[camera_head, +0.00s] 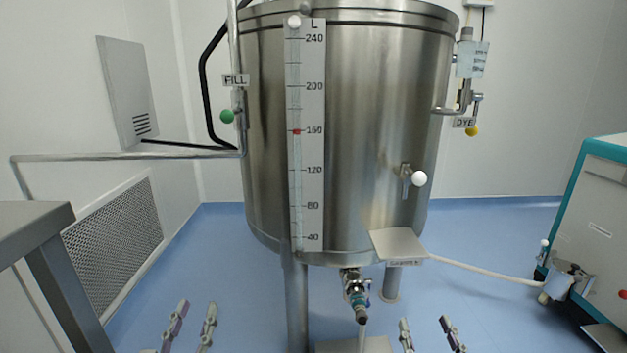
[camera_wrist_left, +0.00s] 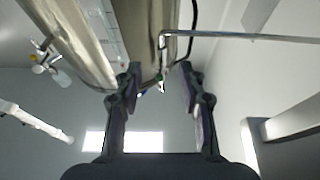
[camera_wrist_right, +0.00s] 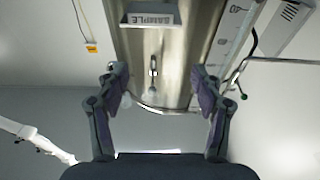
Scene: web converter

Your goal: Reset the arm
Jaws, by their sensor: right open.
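My left gripper (camera_head: 193,322) is at the bottom left of the head view, its two fingers apart with nothing between them. It is also open and empty in the left wrist view (camera_wrist_left: 160,85). My right gripper (camera_head: 426,334) is at the bottom right of centre in the head view, fingers apart. The right wrist view also shows it open and empty (camera_wrist_right: 159,82). Both grippers are low in front of the steel tank (camera_head: 365,110) and appear apart from it.
The tank carries a level scale (camera_head: 308,140), a green FILL knob (camera_head: 227,116), a yellow DYE knob (camera_head: 472,131), a white knob (camera_head: 419,178), a SAMPLE shelf (camera_head: 397,243) and a bottom valve (camera_head: 356,290). A table (camera_head: 35,220) stands left, a teal-edged machine (camera_head: 600,215) right.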

